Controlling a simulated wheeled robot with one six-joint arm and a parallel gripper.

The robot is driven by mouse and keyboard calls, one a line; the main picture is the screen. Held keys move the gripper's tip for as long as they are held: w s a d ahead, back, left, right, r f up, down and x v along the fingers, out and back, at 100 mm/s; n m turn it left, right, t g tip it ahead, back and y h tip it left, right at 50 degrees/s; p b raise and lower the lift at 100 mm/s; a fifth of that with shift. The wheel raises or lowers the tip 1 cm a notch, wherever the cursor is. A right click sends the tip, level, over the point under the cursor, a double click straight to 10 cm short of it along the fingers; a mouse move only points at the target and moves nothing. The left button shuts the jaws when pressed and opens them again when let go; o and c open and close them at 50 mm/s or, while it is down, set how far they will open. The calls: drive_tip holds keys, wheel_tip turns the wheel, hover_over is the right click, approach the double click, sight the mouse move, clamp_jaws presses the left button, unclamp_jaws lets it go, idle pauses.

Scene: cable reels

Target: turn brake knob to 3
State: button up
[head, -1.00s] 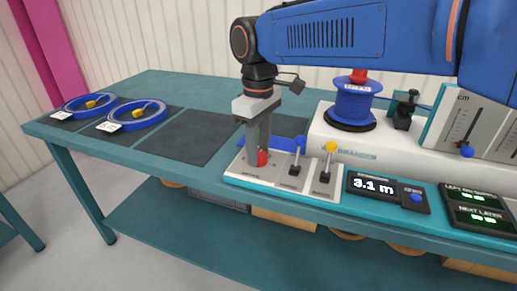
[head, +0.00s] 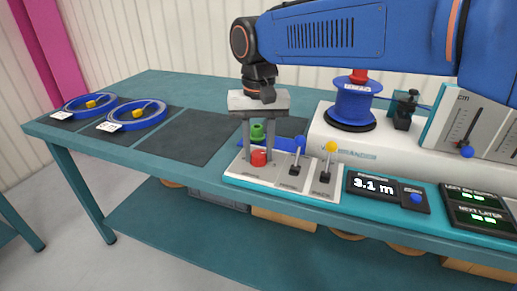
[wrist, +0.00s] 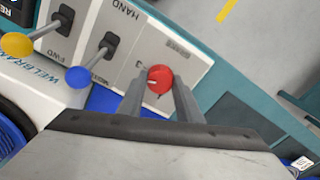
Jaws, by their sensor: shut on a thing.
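The red brake knob (head: 259,158) sits at the left end of the light control panel (head: 240,174). In the wrist view the red knob (wrist: 160,79) shows a short white mark on its left side.
A blue-tipped lever (head: 298,145) and a yellow-tipped lever (head: 331,147) stand right of the knob. A green part (head: 257,132) shows behind, between the fingers. A display (head: 373,185) reads 3.1 m. Blue cable coils (head: 137,115) lie on the left.

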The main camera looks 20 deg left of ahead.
sight(258, 154)
drive_tip(key=m, duration=0.4)
drive_tip(key=shift+m, duration=0.3)
idle(0.3)
drive_tip(key=o, duration=1)
drive_tip(key=shift+o, duration=0.2)
drive_tip(key=shift+r, duration=0.15)
wheel_tip(258, 154, up, 17)
drive_tip(key=shift+s+r, duration=0.1)
